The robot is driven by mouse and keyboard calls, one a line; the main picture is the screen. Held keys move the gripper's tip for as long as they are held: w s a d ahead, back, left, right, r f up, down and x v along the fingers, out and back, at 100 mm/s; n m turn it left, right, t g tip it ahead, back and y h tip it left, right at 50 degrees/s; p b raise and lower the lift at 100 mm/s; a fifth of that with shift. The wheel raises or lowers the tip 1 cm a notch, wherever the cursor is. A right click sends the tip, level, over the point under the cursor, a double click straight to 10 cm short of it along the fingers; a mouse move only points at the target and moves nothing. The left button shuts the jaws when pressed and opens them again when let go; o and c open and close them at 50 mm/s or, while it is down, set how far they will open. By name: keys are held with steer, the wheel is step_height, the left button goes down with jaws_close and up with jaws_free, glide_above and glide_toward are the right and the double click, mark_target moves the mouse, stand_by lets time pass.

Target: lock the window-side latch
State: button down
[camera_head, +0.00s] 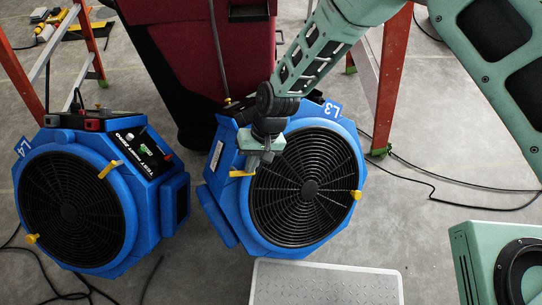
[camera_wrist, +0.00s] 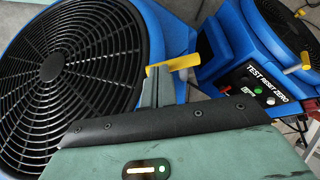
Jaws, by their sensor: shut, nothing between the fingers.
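A blue fan marked L3 (camera_head: 217,188) stands in the middle of the head view. It has a yellow latch (camera_head: 240,173) at the left of its round black grille and another yellow latch (camera_head: 356,195) at the right. My gripper (camera_head: 254,164) is shut and empty beside the left latch. In the wrist view the fingers (camera_wrist: 157,86) are close to that yellow latch (camera_wrist: 178,64), partly in front of its near end. I cannot tell whether they touch. No window shows, so which latch is window-side cannot be told.
A second blue fan marked L4 (camera_head: 145,215) stands to the left, with yellow latches and a black TEST RESET ZERO panel. A dark red object and orange ladder legs (camera_head: 395,65) stand behind. A grey platform (camera_head: 326,285) lies in front. Black cables cross the floor.

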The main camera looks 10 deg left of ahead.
steer(key=shift+s, duration=0.1)
steer(key=shift+f, duration=0.1)
steer(key=shift+s+a, duration=0.6)
steer(key=shift+a, duration=0.1)
steer(key=shift+w+r+p, duration=0.1)
steer(key=shift+r+p, duration=0.25)
steer(key=shift+r, duration=0.05)
steer(key=w+d+r+p, duration=0.1)
steer(key=w+d+r, duration=0.4)
steer(key=r, duration=0.5)
steer(key=shift+w+d+r+p, duration=0.25)
steer(key=shift+d+p, duration=0.1)
steer(key=shift+d, duration=0.75)
